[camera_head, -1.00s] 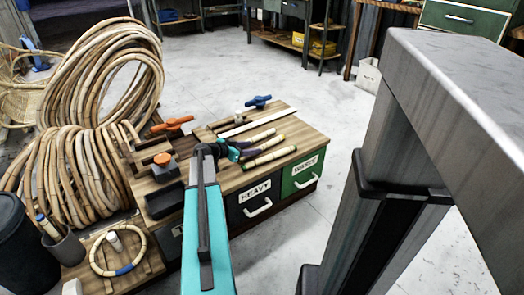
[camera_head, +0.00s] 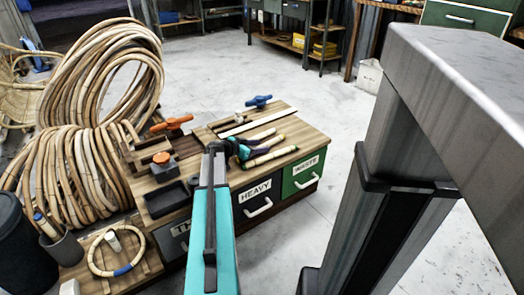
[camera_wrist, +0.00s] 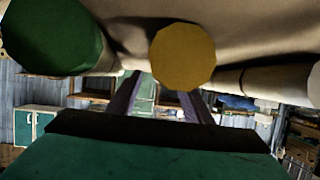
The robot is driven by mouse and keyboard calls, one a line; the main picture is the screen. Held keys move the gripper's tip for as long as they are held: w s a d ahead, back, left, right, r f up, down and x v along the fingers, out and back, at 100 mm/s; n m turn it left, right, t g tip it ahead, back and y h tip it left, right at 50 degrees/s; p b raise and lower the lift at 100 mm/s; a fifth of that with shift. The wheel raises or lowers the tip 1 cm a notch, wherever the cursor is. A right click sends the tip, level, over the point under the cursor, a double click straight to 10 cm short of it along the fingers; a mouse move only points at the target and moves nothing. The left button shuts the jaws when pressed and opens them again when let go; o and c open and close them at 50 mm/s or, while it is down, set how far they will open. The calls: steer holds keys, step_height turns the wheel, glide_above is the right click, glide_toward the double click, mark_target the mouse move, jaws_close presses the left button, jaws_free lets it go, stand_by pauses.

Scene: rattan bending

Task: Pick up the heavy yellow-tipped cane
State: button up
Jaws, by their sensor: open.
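Several canes lie side by side on the wooden bench top (camera_head: 312,137). In the wrist view a round yellow tip (camera_wrist: 182,57) faces the camera at upper centre; this is the yellow-tipped cane, and most of its length is hidden behind the tip. A green-tipped cane (camera_wrist: 52,37) is to its left and a pale cane (camera_wrist: 265,80) to its right. My gripper (camera_wrist: 160,95) is open, its two dark fingers reaching in below and behind the yellow tip. In the head view my gripper (camera_head: 239,149) is at the canes' left ends; contact cannot be told.
The bench has drawers labelled HEAVY (camera_head: 257,191) and WASTE (camera_head: 304,169). An orange-handled clamp (camera_head: 171,124), a blue-handled clamp (camera_head: 258,101) and a black tray (camera_head: 168,200) are on top. Rattan coils (camera_head: 100,75) stand at left. The floor (camera_head: 210,55) behind is clear.

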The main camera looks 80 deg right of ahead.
mark_target(262, 145)
steer(key=shift+x, duration=1)
jaws_close()
steer(key=shift+r, duration=0.1)
steer(key=shift+r, duration=0.85)
step_height(262, 145, up, 2)
steer(key=shift+r+p, duration=0.2)
steer(key=shift+p, duration=0.6)
steer(key=a, duration=0.5)
steer(key=w+a+p, duration=0.1)
steer(key=a, duration=0.4)
steer(key=w+a+r+p, duration=0.1)
steer(key=a, duration=0.5)
steer(key=shift+w, duration=0.2)
